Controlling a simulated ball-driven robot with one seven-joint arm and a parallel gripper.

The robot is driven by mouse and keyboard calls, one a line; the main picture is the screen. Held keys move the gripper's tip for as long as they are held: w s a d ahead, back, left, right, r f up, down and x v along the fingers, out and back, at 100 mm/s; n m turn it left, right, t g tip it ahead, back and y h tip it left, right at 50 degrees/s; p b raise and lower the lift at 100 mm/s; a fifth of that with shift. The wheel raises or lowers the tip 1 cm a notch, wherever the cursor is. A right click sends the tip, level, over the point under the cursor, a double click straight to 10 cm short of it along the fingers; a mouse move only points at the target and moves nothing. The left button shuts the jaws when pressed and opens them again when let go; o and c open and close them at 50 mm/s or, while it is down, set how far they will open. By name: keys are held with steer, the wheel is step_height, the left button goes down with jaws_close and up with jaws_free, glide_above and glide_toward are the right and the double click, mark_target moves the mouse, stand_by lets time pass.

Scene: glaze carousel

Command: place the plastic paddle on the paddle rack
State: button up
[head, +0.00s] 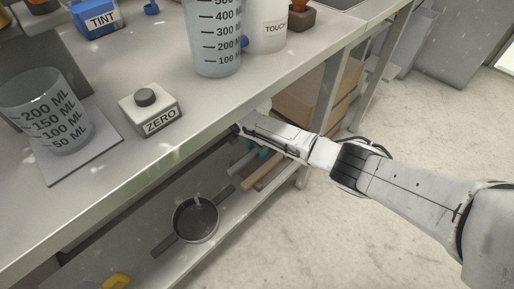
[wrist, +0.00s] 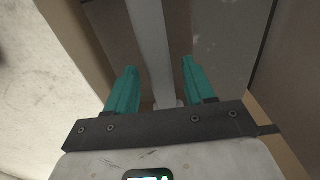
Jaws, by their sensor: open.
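My gripper (head: 256,148) is under the front edge of the workbench, above the lower shelf, and its teal fingers are partly hidden there. In the wrist view my gripper (wrist: 156,77) is open, its two teal fingers well apart. A long pale bar (wrist: 152,40) runs between and beyond the fingers; I cannot tell whether it is the plastic paddle or part of the bench. Below the gripper, a pale grey stick (head: 243,162) and a wooden stick (head: 263,172) lie close together. I cannot make out the paddle rack for certain.
On the lower shelf is a sieve or pan (head: 195,220) with two handles. The workbench (head: 120,185) carries a ZERO box (head: 151,119), a beaker (head: 47,110), a tall jug (head: 214,40), a TOUCH container (head: 267,28) and a blue TINT box (head: 95,17). The floor at right is clear.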

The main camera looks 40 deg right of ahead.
mark_target(256, 150)
step_height(256, 150, up, 12)
steer(key=p, duration=0.7)
steer(key=s+a+f+n+t+y, duration=0.1)
steer(key=s+a+n, duration=0.3)
steer(key=a, duration=0.6)
steer(key=s+a+f+n+y, duration=0.15)
steer(key=s+a+n, duration=0.25)
steer(key=a, duration=0.6)
steer(key=s+d+r+n+h, duration=0.1)
steer(key=s+d+n, duration=0.2)
steer(key=s, duration=0.9)
steer(key=s+d+r+n+h, duration=0.1)
steer(key=s+d+n, duration=0.3)
steer(key=s, duration=0.9)
steer(key=shift+d+r+n+b, duration=0.15)
steer(key=shift+r+n+b, duration=0.15)
steer(key=shift+r+n, duration=0.55)
steer(key=shift+f+n+h, duration=0.25)
steer(key=shift+f, duration=0.05)
